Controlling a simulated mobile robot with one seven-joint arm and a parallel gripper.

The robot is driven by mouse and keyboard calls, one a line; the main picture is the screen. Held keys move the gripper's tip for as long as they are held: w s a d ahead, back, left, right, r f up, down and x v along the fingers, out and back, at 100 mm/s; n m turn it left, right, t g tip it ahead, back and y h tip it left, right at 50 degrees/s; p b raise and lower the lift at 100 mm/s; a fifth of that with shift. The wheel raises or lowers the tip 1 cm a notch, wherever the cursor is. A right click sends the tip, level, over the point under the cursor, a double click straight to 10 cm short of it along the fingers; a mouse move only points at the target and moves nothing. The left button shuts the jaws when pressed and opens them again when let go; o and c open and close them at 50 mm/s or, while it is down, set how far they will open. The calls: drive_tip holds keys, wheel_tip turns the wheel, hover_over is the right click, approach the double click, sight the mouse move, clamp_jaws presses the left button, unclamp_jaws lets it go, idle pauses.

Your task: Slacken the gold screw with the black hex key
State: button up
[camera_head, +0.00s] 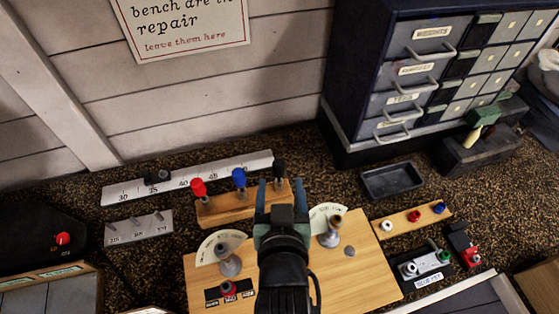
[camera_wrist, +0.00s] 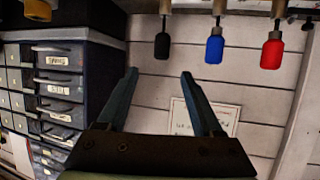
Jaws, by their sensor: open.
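The black-handled hex key (camera_head: 279,168) stands in a wooden rack (camera_head: 245,208), at the right end of a row with a blue and a red handle. In the wrist view the black handle (camera_wrist: 162,46) shows upside down, beyond and between my fingertips, not touched. My gripper (camera_head: 281,186) is open and empty, its fingers pointing towards the rack; both fingers also show in the wrist view (camera_wrist: 158,73). The gold-topped screw (camera_head: 336,220) stands on a grey post at a pale dial on the wooden board (camera_head: 365,275), right of my gripper. My arm hides part of the board.
A grey-topped post (camera_head: 228,262) with a second dial stands left of my arm. The blue (camera_head: 239,178) and red (camera_head: 198,187) handles are close to the black one. A ruler (camera_head: 120,192) lies behind. A drawer cabinet (camera_head: 400,70) and an empty dark tray (camera_head: 393,180) are at right.

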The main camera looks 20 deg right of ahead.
sight(279, 166)
drive_tip(key=p+x, duration=0.1)
drive_tip(key=x, duration=0.6)
drive_tip(key=shift+w+f+p, duration=0.2)
drive_tip(key=shift+w+p, duration=0.15)
drive_tip(key=shift+w, duration=0.05)
drive_tip(key=shift+f+p+x, duration=0.25)
drive_tip(key=shift+p+x, duration=0.3)
drive_tip(key=shift+x, duration=1.75)
drive_tip(key=shift+s, duration=0.15)
clamp_jaws()
